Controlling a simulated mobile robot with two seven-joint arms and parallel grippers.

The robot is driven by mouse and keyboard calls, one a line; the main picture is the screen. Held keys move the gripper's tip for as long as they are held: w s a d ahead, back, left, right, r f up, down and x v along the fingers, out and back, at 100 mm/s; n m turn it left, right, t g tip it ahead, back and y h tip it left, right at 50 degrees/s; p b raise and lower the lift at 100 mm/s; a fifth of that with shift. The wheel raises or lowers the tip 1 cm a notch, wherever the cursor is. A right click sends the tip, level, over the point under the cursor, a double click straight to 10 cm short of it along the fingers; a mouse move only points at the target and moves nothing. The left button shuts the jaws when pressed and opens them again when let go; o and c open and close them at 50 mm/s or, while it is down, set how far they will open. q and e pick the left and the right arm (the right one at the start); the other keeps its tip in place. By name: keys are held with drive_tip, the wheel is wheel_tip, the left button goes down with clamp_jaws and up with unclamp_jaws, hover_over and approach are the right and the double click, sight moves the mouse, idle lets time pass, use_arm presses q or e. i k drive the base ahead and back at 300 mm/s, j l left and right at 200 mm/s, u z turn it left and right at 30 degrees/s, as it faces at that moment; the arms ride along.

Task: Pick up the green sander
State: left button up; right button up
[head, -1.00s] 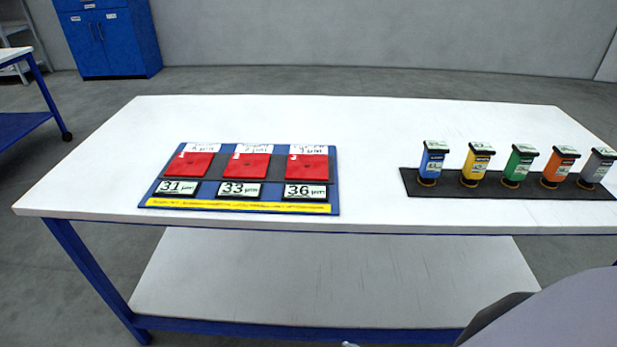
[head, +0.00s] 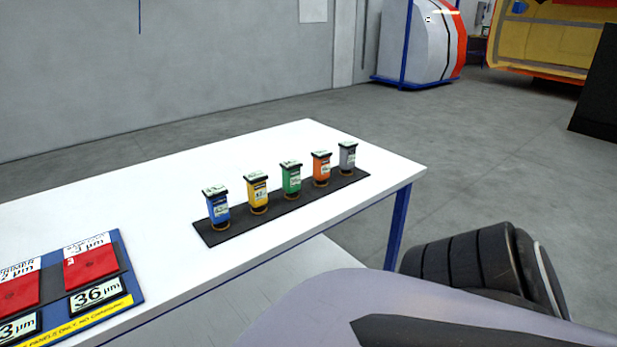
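The green sander (head: 291,181) stands upright on a black mat (head: 226,236) on the white table, in the middle of a row of sanders. A yellow sander (head: 257,194) is to its left and an orange sander (head: 321,169) to its right. A blue sander (head: 217,209) and a grey sander (head: 347,158) stand at the row's ends. Part of my arm shows at the lower right, apart from the sanders. Neither of my grippers shows.
The white table (head: 150,190) has clear room behind the mat, and its right edge is near the grey sander. A blue board (head: 133,287) with red panels lies at the lower left. A white and red train nosecone (head: 415,42) stands far back on the floor.

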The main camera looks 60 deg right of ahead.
sight(291, 170)
drive_tip(key=z, duration=1.95)
drive_tip(key=l+u, duration=0.1)
drive_tip(key=u, duration=0.2)
drive_tip(key=i+l+u, duration=0.1)
drive_tip(key=u, duration=0.2)
drive_tip(key=l+u, duration=0.2)
drive_tip(key=l, duration=0.2)
drive_tip(key=i+l+u, duration=0.15)
drive_tip(key=l, duration=0.25)
drive_tip(key=l+u, duration=0.3)
drive_tip(key=l, duration=2.05)
